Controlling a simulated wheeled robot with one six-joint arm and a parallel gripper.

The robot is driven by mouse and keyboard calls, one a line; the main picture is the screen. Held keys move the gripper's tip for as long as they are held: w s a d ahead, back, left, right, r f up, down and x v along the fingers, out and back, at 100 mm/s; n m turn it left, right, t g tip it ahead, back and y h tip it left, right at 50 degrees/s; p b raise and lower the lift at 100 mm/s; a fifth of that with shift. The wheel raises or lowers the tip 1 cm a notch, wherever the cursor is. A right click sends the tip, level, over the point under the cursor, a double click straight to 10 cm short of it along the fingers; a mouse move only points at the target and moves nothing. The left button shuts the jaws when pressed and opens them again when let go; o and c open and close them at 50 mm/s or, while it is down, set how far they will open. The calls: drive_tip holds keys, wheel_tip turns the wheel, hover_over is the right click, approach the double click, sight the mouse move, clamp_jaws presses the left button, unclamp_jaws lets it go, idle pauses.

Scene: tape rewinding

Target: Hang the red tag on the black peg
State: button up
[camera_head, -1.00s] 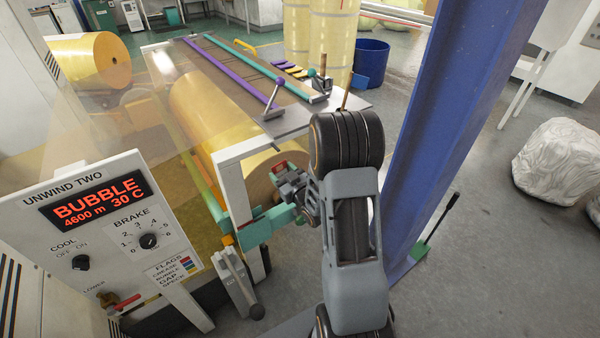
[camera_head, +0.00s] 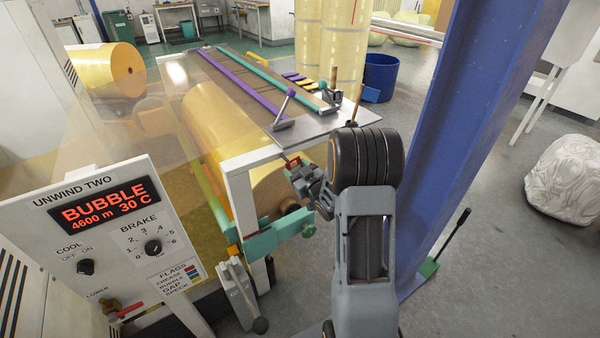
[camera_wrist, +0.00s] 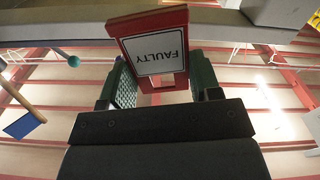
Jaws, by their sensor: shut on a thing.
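The red tag (camera_wrist: 165,88) has a white label reading FAULTY, upside down in the wrist view. My gripper (camera_wrist: 165,90) is shut on it, with green pads on either side. In the head view my gripper (camera_head: 303,172) holds the tag (camera_head: 292,163) just below the front edge of the grey table, above the end of the yellow film roll. The tag is small and partly hidden there. I cannot make out the black peg for certain in either view.
The grey table (camera_head: 330,124) carries a purple bar (camera_head: 240,78) and a teal bar (camera_head: 275,77). The unwind panel (camera_head: 120,215) stands at left, the film roll (camera_head: 225,130) behind the frame. A blue column (camera_head: 470,130) rises close right of my arm.

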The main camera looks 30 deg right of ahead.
drive_tip(key=shift+w+a+f+p, duration=0.1)
drive_tip(key=shift+w+a+p, duration=0.1)
drive_tip(key=shift+w, duration=0.85)
drive_tip(key=shift+w+a+f+p, duration=0.1)
drive_tip(key=shift+w+p, duration=0.05)
drive_tip(key=shift+w, duration=0.9)
drive_tip(key=shift+w+f+b, duration=0.2)
drive_tip(key=shift+f+b, duration=0.05)
drive_tip(key=shift+b, duration=0.2)
drive_tip(key=shift+w+f+b, duration=0.2)
drive_tip(key=shift+w+b, duration=0.2)
drive_tip(key=shift+b, duration=0.25)
drive_tip(key=o, duration=1)
drive_tip(key=s, duration=0.4)
drive_tip(key=s+d+b, duration=0.1)
drive_tip(key=s, duration=0.8)
drive_tip(key=shift+s+d, duration=0.25)
drive_tip(key=shift+s, duration=0.05)
